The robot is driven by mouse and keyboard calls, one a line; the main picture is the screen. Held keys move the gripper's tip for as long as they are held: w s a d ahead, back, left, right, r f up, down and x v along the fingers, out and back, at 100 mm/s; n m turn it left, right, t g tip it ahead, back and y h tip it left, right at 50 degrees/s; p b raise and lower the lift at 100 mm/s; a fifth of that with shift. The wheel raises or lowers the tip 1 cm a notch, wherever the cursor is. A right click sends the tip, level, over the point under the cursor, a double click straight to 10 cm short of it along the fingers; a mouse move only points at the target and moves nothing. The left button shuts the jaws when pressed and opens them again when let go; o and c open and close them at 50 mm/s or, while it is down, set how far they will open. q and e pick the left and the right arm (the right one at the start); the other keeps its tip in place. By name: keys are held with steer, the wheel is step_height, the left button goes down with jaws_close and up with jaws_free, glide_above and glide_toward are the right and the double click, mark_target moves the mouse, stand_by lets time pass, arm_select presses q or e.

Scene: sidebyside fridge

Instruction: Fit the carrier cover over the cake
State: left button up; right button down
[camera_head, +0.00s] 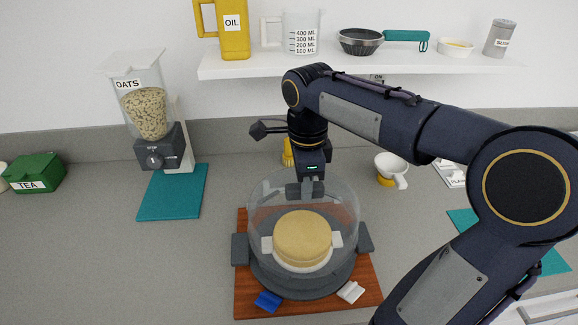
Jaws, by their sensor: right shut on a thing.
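The cake (302,232) is a round tan cake on a white plate with two side tabs. It stands on a dark grey round carrier base (300,289) with side blocks. The clear domed carrier cover (262,205) surrounds the cake in the camera_head view. I cannot tell whether its rim touches the base. My right gripper (306,190) comes down from above and is shut on the top of the cover, hiding its grip. My left gripper is not in view.
The carrier stands on a brown wooden board (247,305) with a blue clip (268,301) and a white clip (350,292) at its front.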

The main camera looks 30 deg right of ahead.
steer(key=shift+w, duration=0.1)
steer(key=shift+s+r, duration=0.1)
steer(key=shift+s, duration=0.1)
steer(key=shift+w, duration=0.1)
step_height(320, 180, down, 6)
steer(key=b, duration=0.4)
stand_by(0.3)
steer(key=shift+f, duration=1)
stand_by(1.4)
steer(key=c, duration=1.1)
jaws_free()
steer(key=shift+r, duration=0.1)
